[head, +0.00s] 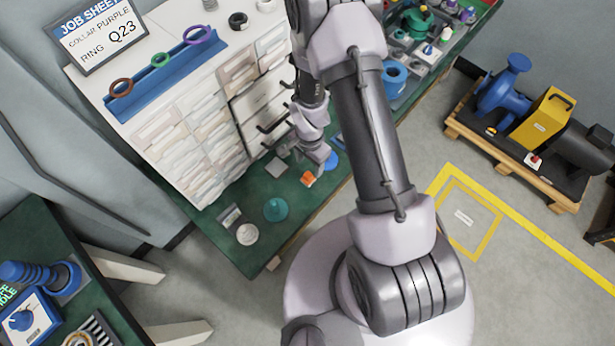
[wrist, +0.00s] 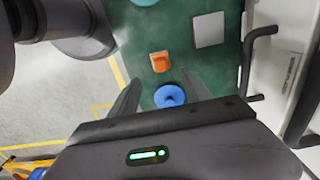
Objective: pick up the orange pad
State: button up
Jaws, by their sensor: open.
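The orange pad (head: 308,179) is a small orange block lying on the green bench top near its front edge. In the wrist view the orange pad (wrist: 160,61) lies just beyond the fingertips, roughly centred between them. My gripper (head: 316,163) is close above and behind the pad in the head view; its fingers are hard to make out there. In the wrist view my gripper (wrist: 162,78) has its two fingers spread wide with nothing held between them. The height of the fingers over the pad is hard to tell.
A blue disc (wrist: 170,96) lies between the fingers in the wrist view, close to the pad. A grey square plate (wrist: 209,30) lies beside them. A teal cone (head: 275,209) and a white round piece (head: 247,234) stand further left. A white drawer cabinet (head: 180,125) with dark handles rises behind.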

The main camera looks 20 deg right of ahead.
aim_at(308, 174)
notch_tip(308, 174, down, 8)
jog(key=b, duration=0.3)
jog(key=shift+a+f, duration=0.15)
jog(key=shift+f, duration=0.1)
jog(key=shift+r, duration=0.15)
jog(key=shift+c, duration=0.8)
grip_shut()
